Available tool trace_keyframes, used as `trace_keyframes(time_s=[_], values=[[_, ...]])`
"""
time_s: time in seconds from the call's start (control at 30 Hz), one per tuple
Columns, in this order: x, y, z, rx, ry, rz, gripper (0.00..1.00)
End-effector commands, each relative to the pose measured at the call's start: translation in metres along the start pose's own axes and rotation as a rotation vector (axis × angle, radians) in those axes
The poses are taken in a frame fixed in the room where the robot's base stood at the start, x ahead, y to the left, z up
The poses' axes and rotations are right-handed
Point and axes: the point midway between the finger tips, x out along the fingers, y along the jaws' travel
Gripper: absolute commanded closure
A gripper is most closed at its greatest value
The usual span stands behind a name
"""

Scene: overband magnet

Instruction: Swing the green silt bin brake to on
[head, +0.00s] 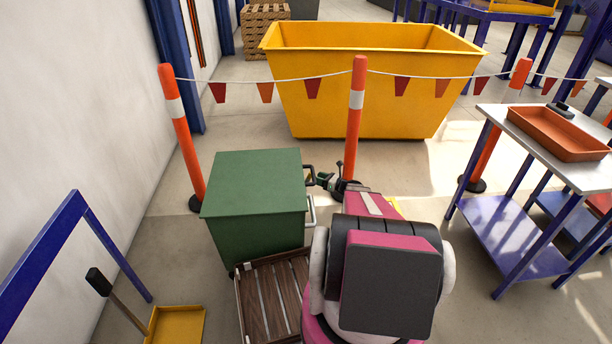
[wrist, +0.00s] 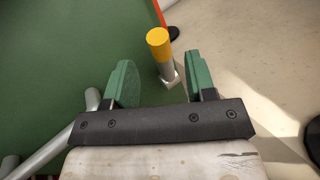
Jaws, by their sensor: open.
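The green silt bin (head: 252,183) stands left of my arm in the head view, and its green side (wrist: 60,60) fills the left of the wrist view. The brake lever (wrist: 158,46) shows in the wrist view beside the bin, with a yellow round tip on a grey metal stem. I cannot make it out in the head view. My gripper (wrist: 160,78) is open, and the lever appears between its two green fingers, towards their tips. I cannot tell whether either finger touches it. In the head view my gripper (head: 326,181) is small, at the bin's right side.
A pale bar handle (head: 312,212) sticks out from the bin's right side. An orange post (head: 354,125) with a flag line stands close behind my gripper. A slatted wooden crate (head: 272,295) lies in front of the bin. A blue-legged table (head: 490,125) stands right, with open floor between.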

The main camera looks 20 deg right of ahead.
Motion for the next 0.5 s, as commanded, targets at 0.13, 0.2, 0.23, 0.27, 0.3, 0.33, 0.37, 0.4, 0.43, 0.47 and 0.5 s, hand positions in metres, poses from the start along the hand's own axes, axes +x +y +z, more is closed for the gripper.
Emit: trace_keyframes(time_s=[0.13, 0.2, 0.23, 0.27, 0.3, 0.33, 0.37, 0.4, 0.43, 0.47, 0.5], values=[[0.029, -0.001, 0.0, -0.001, 0.001, 0.002, 0.49], [0.039, -0.001, 0.0, -0.001, 0.0, 0.001, 0.49], [0.044, -0.001, 0.0, -0.001, 0.001, 0.001, 0.49], [0.048, -0.001, 0.0, -0.001, 0.001, 0.001, 0.49], [0.053, -0.001, 0.0, -0.001, 0.001, 0.001, 0.49], [0.056, -0.001, 0.0, -0.002, 0.001, 0.001, 0.49], [0.058, -0.001, 0.0, -0.002, 0.001, 0.001, 0.49], [0.061, -0.001, 0.0, -0.001, 0.001, 0.001, 0.49], [0.063, -0.001, 0.0, -0.002, 0.001, 0.001, 0.49], [0.065, -0.001, 0.0, -0.001, 0.001, 0.0, 0.49], [0.067, 0.0, 0.0, -0.001, 0.001, 0.0, 0.49]])
